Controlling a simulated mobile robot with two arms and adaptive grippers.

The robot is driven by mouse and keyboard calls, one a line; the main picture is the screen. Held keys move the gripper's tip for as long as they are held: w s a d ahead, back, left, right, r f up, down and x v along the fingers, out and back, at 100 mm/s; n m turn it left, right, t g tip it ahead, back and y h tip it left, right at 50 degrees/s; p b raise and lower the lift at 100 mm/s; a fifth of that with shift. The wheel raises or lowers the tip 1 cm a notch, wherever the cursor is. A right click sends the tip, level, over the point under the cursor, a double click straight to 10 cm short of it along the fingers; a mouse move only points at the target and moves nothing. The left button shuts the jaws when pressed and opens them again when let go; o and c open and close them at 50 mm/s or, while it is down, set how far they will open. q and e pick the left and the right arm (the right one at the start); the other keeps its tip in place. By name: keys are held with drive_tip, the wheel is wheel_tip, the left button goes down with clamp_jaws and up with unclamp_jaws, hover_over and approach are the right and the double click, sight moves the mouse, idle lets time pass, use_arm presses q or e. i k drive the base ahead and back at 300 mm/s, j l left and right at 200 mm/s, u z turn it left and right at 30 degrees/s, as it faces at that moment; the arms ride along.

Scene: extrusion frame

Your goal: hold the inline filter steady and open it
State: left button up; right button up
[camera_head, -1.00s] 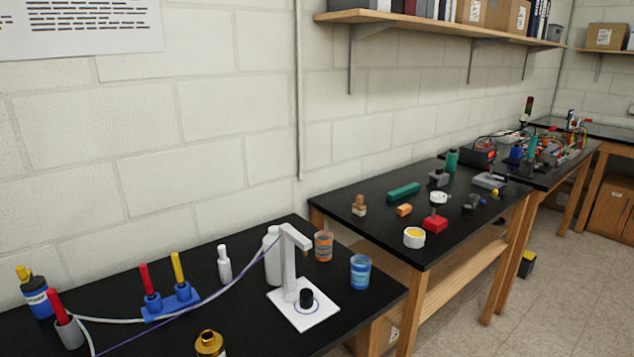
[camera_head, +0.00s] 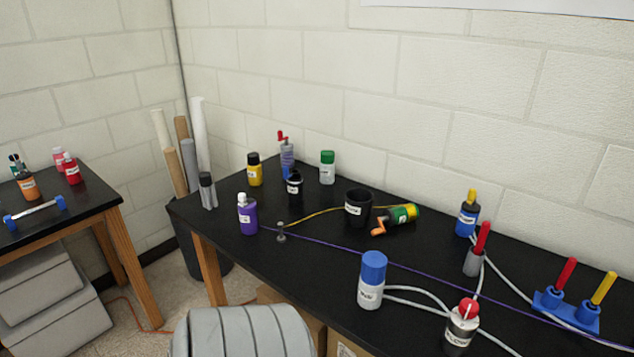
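No part in view is clearly marked as the inline filter. A white cylinder with a blue cap (camera_head: 371,280) stands upright near the front of the black table, with pale hoses at its right side. A pale and dark cylinder with a red top (camera_head: 462,324) stands to its right, by the same hoses. On the left table lies a pale tube with blue ends (camera_head: 35,213). I cannot tell which of these is the filter; their labels are too small to read. Neither of my grippers is in view, and nothing is seen being held.
The black table (camera_head: 320,270) also holds a purple bottle (camera_head: 247,214), a black cup (camera_head: 357,206), a green-and-orange item (camera_head: 396,218) and a blue stand (camera_head: 567,312). A thin purple line crosses it.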

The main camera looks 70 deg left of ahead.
sight(370, 297)
drive_tip(key=u, duration=1.8)
drive_tip(key=k+j+z, duration=0.15)
drive_tip(key=j, duration=0.15)
